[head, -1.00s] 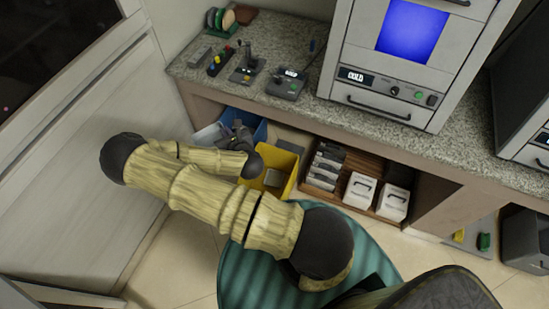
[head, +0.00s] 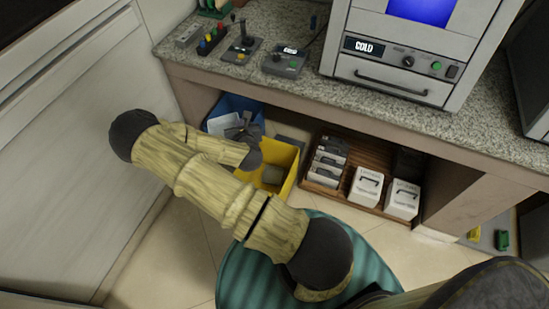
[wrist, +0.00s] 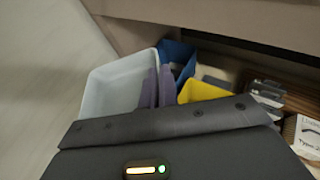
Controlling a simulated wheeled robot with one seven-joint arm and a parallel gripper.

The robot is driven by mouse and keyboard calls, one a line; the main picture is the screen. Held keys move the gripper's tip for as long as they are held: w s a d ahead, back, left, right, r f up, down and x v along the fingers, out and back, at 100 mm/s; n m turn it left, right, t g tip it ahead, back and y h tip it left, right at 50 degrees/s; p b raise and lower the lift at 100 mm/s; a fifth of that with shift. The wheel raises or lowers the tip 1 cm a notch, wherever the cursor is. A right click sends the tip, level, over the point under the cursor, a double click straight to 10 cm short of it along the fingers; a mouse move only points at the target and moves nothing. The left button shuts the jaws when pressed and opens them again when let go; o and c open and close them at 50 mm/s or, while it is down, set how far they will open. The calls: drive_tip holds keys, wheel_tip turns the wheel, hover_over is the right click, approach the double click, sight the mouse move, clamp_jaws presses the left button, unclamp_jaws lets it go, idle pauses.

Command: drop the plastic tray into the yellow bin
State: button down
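The pale plastic tray (wrist: 112,90) hangs at the left in the wrist view, tilted. A small part of the tray (head: 221,123) shows in the head view, in front of the blue bin. My gripper (wrist: 157,88) has its two purple-grey fingers close together at the tray's right wall, shut on it. In the head view my gripper (head: 246,131) is partly hidden by my arm. The yellow bin (head: 288,172) stands on the floor just right of my gripper, with a greyish item inside. Its yellow rim (wrist: 203,91) shows right of the fingers in the wrist view.
A blue bin (head: 239,102) stands left of and behind the yellow bin. A wooden rack (head: 352,200) with dark and white boxes is to the right. The speckled counter (head: 310,92) overhangs behind the bins. A pale panel (head: 70,165) stands left.

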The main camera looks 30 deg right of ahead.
drive_tip(key=d+f+m+g+h+b, duration=0.1)
drive_tip(key=d+f+b, duration=0.3)
drive_tip(key=f+b, duration=0.5)
drive_tip(key=w+d+f+m+g+h+b, duration=0.1)
drive_tip(key=d+f+m+h+b, duration=0.2)
drive_tip(key=f+b, duration=0.6)
drive_tip(key=d+f+m+g+h+b, duration=0.1)
drive_tip(key=d+f+m+b, duration=0.1)
drive_tip(key=d+f+b, duration=0.5)
wheel_tip(320, 180, down, 2)
drive_tip(key=b, duration=0.3)
drive_tip(key=shift+w+g+h, duration=0.2)
drive_tip(key=shift+g+h, duration=0.1)
drive_tip(key=shift+h, duration=0.1)
drive_tip(key=shift+f, duration=0.15)
wheel_tip(320, 180, down, 6)
drive_tip(key=b, duration=0.7)
drive_tip(key=c, duration=1.6)
unclamp_jaws()
